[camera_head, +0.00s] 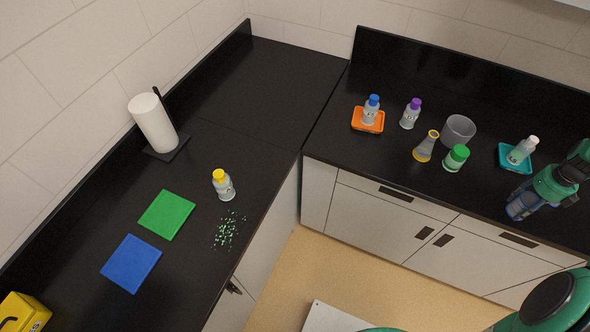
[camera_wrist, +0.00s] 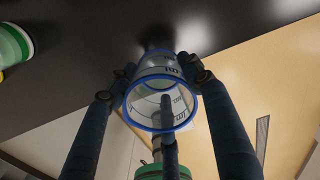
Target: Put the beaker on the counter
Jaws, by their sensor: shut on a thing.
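The beaker (camera_wrist: 160,92) is clear with a blue rim and dark markings. In the wrist view it sits between the dark fingers of my gripper (camera_wrist: 160,75), which touch its sides; its open mouth faces the camera. A dark rod-like part shows in front of and inside its mouth; I cannot tell what it is. In the head view my gripper (camera_head: 522,203) is at the right, over the front part of the black counter (camera_head: 415,235), with bluish clear glass at its fingers. I cannot tell whether the beaker's base touches the counter.
Bare counter lies beside the flask.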

